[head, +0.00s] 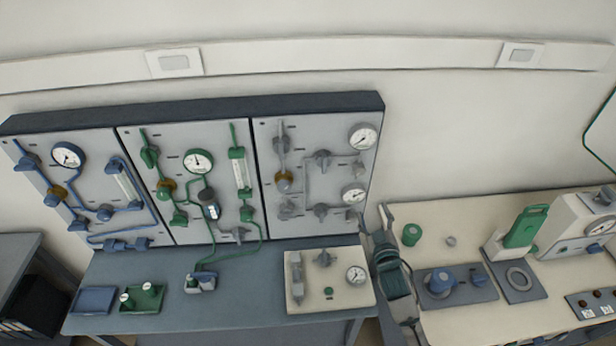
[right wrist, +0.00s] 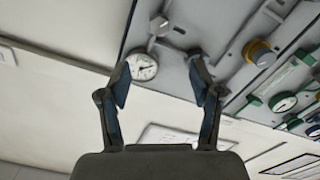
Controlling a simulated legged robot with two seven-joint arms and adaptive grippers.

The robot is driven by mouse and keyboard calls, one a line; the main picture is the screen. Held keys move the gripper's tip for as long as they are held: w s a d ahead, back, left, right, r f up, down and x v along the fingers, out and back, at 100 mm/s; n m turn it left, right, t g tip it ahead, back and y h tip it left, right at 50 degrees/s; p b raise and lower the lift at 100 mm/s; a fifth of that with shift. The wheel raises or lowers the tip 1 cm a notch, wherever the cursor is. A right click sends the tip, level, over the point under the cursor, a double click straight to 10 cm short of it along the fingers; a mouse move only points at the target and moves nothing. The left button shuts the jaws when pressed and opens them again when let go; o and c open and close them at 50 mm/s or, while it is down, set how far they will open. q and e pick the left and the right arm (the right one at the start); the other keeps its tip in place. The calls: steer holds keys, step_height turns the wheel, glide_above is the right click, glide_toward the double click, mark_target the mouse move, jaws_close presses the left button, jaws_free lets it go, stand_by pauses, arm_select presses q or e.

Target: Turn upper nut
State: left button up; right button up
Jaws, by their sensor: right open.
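Brass-coloured round nuts sit on the pipe lines of the wall panel: one on the left blue line (head: 57,193), one on the middle green line (head: 165,188) and one on the right grey line (head: 283,182). I cannot tell which is the upper nut. In the right wrist view a brass nut (right wrist: 258,52) shows to the right of the fingers. My right gripper (head: 374,213) stands beside the panel's lower right edge, apart from the nuts. In the right wrist view its two fingers (right wrist: 161,80) are spread and empty. My left gripper is not in view.
Gauges, including the lower right one (head: 354,194), and valves stick out from the panel. A small beige panel (head: 300,300) lies on the blue-grey bench (head: 235,313). A beige table (head: 440,330) at the right bears a green device (head: 526,226) and a blue knob (head: 440,281).

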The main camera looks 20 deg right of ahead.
mark_target(361, 173)
steer(key=p+x, duration=0.2)
steer(key=x, duration=1.4)
steer(key=shift+w+r, duration=0.2)
steer(key=shift+w, duration=0.2)
steer(key=shift+w+d+f, duration=0.1)
steer(key=shift+w+d, duration=0.05)
steer(key=shift+w, duration=0.25)
steer(key=c, duration=1.1)
